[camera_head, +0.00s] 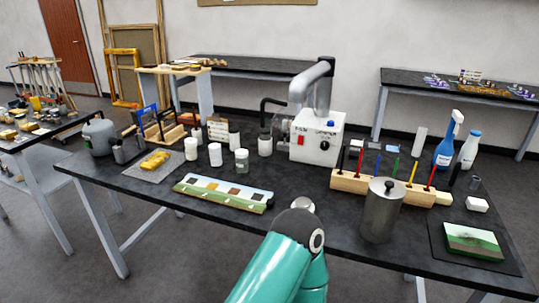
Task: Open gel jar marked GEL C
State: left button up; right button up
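Several small jars stand on the black table (145,196). A white jar (191,149) and another white jar (215,155) stand left of a greyish jar (242,161) with a pale lid. Another jar (265,145) stands farther back, beside the white machine. A further pale jar (234,139) is partly hidden. The labels are too small to read, so I cannot tell which is GEL C. A teal arm of mine rises from the bottom middle to a dark joint at the table's front edge. Neither gripper is visible.
A white machine (318,138) with a grey duct stands behind. A metal canister (381,211) and a wooden tool rack (350,181) stand right. A gilt fragment (156,159) lies on a grey mat at left.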

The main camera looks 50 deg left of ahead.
aim_at(216, 157)
jog(key=z, duration=0.5)
jog(key=k, duration=1.45)
jog(key=u, duration=4)
jog(key=k, duration=0.1)
jog(key=z, duration=2.3)
jog(key=i, duration=1.15)
